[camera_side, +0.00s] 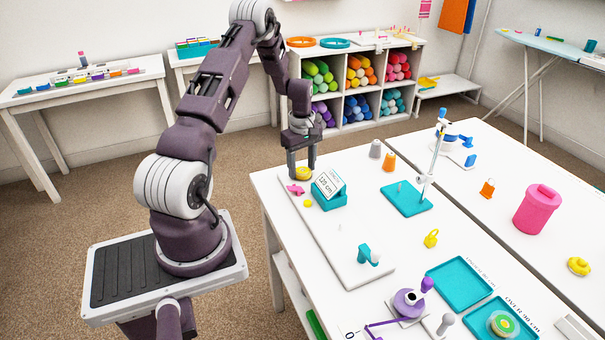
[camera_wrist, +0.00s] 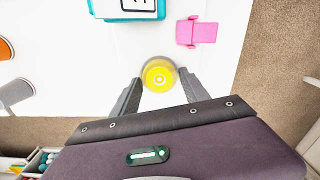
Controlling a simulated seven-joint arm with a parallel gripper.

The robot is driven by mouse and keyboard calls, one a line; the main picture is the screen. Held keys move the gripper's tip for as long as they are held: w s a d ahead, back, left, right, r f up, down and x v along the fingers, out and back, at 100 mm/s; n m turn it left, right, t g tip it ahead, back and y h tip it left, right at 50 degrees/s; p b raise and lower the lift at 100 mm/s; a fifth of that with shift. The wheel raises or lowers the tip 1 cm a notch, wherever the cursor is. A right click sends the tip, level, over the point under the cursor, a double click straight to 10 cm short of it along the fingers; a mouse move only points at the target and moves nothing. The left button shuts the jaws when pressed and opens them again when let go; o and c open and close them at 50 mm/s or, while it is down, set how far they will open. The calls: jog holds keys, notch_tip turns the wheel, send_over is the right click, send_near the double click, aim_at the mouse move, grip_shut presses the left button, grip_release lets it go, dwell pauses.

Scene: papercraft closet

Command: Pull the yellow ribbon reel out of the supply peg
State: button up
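The yellow ribbon reel (camera_side: 303,173) is at the far left corner of the white table. It also shows in the wrist view (camera_wrist: 159,76) as a yellow disc with a pale centre and a greyish rim. My gripper (camera_side: 302,168) points down over it, with one finger on each side of the reel. In the wrist view my gripper's fingertips (camera_wrist: 160,78) lie close against both sides of the reel. I cannot tell whether they press on it or leave a small gap. The supply peg is hidden beneath the reel.
A teal block with a white label (camera_side: 329,188) stands just right of the reel. A pink piece (camera_side: 295,189) and a small yellow piece (camera_side: 308,203) lie close by. Grey (camera_side: 375,149) and orange (camera_side: 389,161) spools stand farther right. The board's middle is mostly clear.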

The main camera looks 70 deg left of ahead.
jog(key=c, duration=0.6)
notch_tip(320, 180, up, 13)
jog(key=shift+r, duration=0.15)
send_over(349, 183)
notch_tip(349, 183, down, 5)
notch_tip(349, 183, down, 10)
jog(key=shift+w+f, duration=0.1)
dwell(0.6)
